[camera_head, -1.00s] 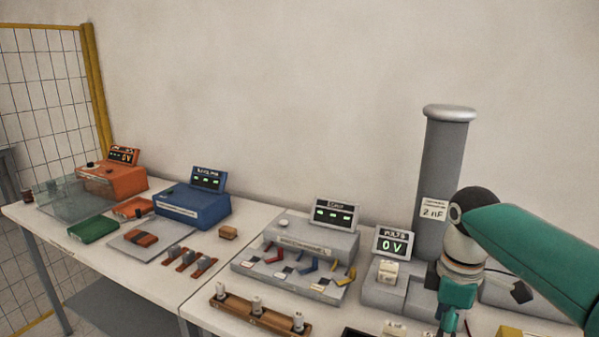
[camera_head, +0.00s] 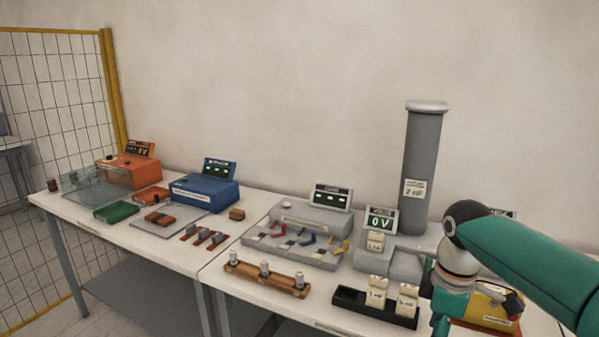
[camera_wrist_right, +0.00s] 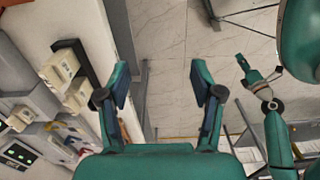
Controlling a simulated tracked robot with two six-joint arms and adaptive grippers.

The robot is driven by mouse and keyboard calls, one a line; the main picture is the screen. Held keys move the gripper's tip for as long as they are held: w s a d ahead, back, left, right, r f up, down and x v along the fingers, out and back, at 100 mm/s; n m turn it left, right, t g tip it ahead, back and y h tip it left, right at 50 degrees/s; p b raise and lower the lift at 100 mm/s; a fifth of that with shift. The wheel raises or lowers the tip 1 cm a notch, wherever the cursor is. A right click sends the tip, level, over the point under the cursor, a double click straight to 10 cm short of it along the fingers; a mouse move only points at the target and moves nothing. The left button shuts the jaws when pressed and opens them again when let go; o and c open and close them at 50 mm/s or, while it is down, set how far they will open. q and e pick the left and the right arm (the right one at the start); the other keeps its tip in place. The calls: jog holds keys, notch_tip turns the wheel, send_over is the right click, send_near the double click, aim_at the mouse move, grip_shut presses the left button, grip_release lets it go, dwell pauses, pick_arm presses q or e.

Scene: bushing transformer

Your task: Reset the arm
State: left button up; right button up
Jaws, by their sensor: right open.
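My right arm comes in from the right in the head view, green with dark joints. Its lower end (camera_head: 440,325) points down past the front of the bench, and the picture's bottom edge cuts it off. In the right wrist view my right gripper (camera_wrist_right: 161,85) is open and empty, its two fingers apart over the bare floor. The bench with its devices lies to its left there. Another green arm of mine, with my left gripper (camera_wrist_right: 243,65), shows at the right of that view; its jaw state is too small to tell.
The bench (camera_head: 215,315) carries a grey column (camera_head: 422,160), a black tray (camera_head: 350,302) with labelled blocks, a wooden rack (camera_head: 265,280), a grey switch unit (camera_head: 290,245) and a blue device (camera_head: 200,192). The floor (camera_wrist_right: 165,35) below the right gripper is clear.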

jog(key=s+a+f+m+y, duration=0.1)
jog(key=a+f+m, duration=0.25)
jog(key=f, duration=0.95)
jog(key=s+a+f+m+y, duration=0.15)
jog(key=a+f, duration=0.25)
jog(key=f, duration=0.9)
jog(key=s+a+f+m+y, duration=0.1)
jog(key=s+a+f+m, duration=0.3)
jog(key=s+f+m, duration=0.5)
jog(key=s+f, duration=0.4)
jog(key=s, duration=0.4)
jog(key=shift+a+f+m+t, duration=0.15)
jog(key=shift+f+m+t, duration=0.15)
jog(key=shift+m, duration=0.1)
